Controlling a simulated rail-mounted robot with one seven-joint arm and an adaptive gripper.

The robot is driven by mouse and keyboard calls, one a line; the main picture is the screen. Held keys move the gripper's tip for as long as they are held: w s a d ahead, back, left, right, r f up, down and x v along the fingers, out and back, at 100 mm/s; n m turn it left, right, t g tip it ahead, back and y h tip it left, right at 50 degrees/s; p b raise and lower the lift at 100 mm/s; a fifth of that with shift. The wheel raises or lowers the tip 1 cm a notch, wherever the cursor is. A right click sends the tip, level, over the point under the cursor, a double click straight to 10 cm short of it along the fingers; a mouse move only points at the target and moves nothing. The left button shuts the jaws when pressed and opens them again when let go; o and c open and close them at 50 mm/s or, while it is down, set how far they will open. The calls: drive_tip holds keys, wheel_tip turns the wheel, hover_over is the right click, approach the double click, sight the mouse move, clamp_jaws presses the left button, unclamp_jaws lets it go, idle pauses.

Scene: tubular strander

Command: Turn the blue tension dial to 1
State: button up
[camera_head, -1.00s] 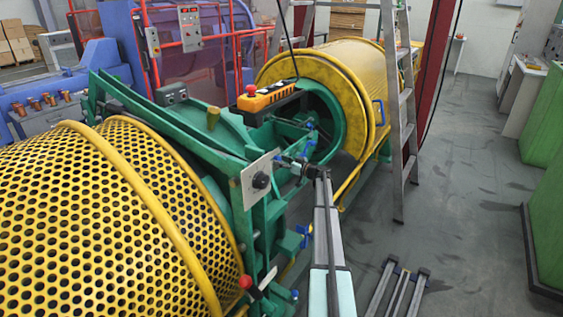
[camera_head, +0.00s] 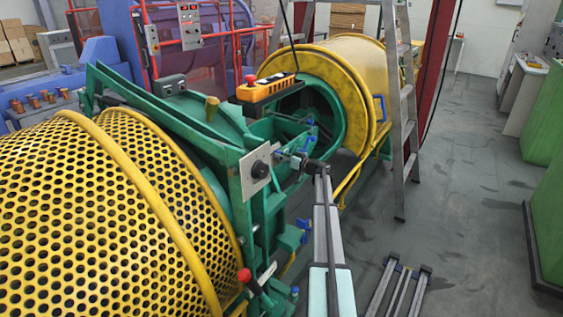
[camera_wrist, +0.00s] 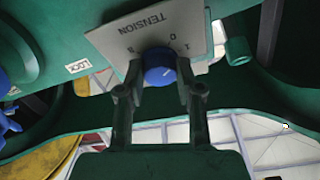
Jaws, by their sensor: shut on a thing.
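In the wrist view the blue tension dial (camera_wrist: 159,67) sits on a grey plate (camera_wrist: 112,40) marked TENSION, which appears upside down. Small scale marks run around the dial, with a 1 and a 0 on its right side. I cannot tell which mark the dial points to. My gripper (camera_wrist: 160,82) is shut on the dial, one finger on each side. In the head view my gripper (camera_head: 298,162) is small, at the green frame of the machine. The blue dial cannot be made out clearly there.
A pale plate with a black knob (camera_head: 260,169) is left of my gripper. Yellow perforated drum (camera_head: 100,210) and red-topped lever (camera_head: 244,276) are at lower left. A ladder (camera_head: 400,110) stands right, with open floor beyond.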

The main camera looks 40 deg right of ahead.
drive_tip(key=shift+a+m+h+b, duration=0.1)
drive_tip(key=shift+m+h+b, duration=0.4)
drive_tip(key=shift+m+b, duration=0.8)
drive_tip(key=shift+a+m+h+b, duration=0.1)
drive_tip(key=shift+m+h+b, duration=0.6)
drive_tip(key=shift+m, duration=0.9)
drive_tip(key=shift+r, duration=0.1)
drive_tip(key=o, duration=1.2)
drive_tip(key=shift+w, duration=0.1)
drive_tip(key=shift+c, duration=0.2)
